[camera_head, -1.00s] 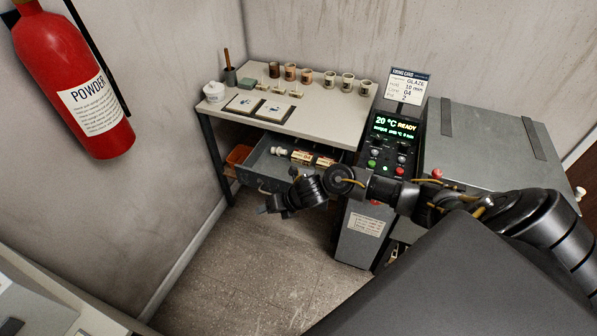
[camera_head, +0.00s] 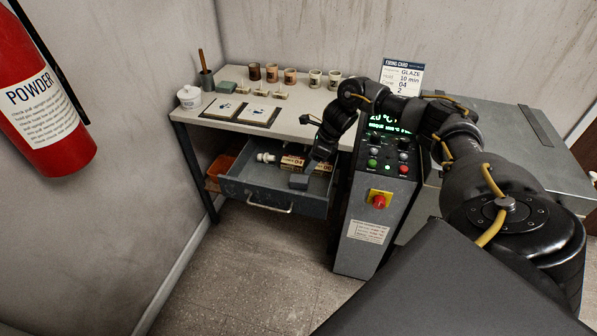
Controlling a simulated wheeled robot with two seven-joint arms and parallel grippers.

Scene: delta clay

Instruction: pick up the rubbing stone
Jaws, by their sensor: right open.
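A small grey block (camera_head: 299,182), which looks like the rubbing stone, is in the front part of the open drawer (camera_head: 240,187). My right gripper (camera_head: 313,163) is over the drawer, pointing down, just above and beside the block. It is open; its fingers are dark and small here, and I cannot tell whether they touch the block. The gripper partly hides the labelled boxes (camera_head: 291,162) behind it. My left gripper is not in view.
The drawer has a front handle (camera_head: 270,207) and also holds a white object (camera_head: 265,157). The worktable (camera_head: 180,115) above carries cups, a jar and tiles. A control box (camera_head: 368,225) with a red knob stands right of the drawer. Floor in front is clear.

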